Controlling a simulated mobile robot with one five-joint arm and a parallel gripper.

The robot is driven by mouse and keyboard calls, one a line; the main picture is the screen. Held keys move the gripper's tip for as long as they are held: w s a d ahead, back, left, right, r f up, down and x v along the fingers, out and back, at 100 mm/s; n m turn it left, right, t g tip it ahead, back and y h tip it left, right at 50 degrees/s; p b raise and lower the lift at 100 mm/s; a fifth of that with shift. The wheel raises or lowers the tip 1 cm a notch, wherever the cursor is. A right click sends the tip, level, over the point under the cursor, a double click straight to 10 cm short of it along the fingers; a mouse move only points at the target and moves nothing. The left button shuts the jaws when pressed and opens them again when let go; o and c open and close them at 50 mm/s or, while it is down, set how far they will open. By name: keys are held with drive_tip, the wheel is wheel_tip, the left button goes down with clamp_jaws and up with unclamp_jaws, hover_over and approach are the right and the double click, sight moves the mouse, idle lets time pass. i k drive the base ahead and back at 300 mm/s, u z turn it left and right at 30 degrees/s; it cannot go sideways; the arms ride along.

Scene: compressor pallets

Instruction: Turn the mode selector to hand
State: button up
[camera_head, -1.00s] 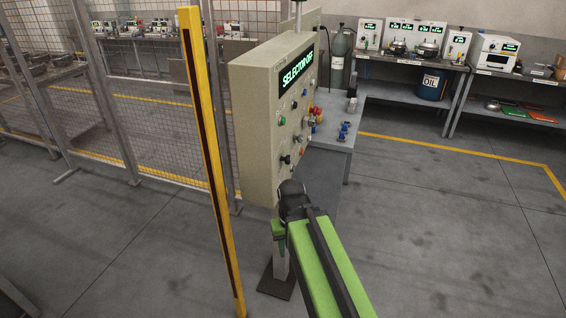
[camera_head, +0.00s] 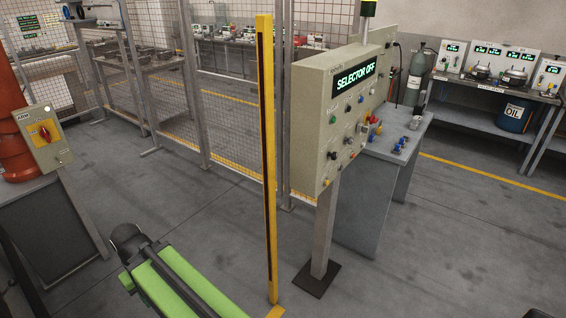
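The beige control panel (camera_head: 312,135) stands on a grey post right of centre. Its lit display (camera_head: 357,77) reads "SELECTOR OFF". Its face carries several small knobs and buttons, among them a black knob (camera_head: 332,155) at the lower left. I cannot tell for certain which one is the mode selector, and the labels are too small to read. My green arm shows at the bottom left, with its dark joint well left of the panel and apart from it. My gripper does not show.
A yellow post (camera_head: 266,160) stands between my arm and the panel. A grey table (camera_head: 370,190) stands behind the panel. Mesh fencing runs behind.

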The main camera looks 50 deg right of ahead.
sight(334, 157)
drive_tip(key=u, duration=0.5)
drive_tip(key=k, duration=1.15)
drive_tip(key=z, duration=1)
drive_tip(key=i, duration=1)
drive_tip(key=u, duration=0.15)
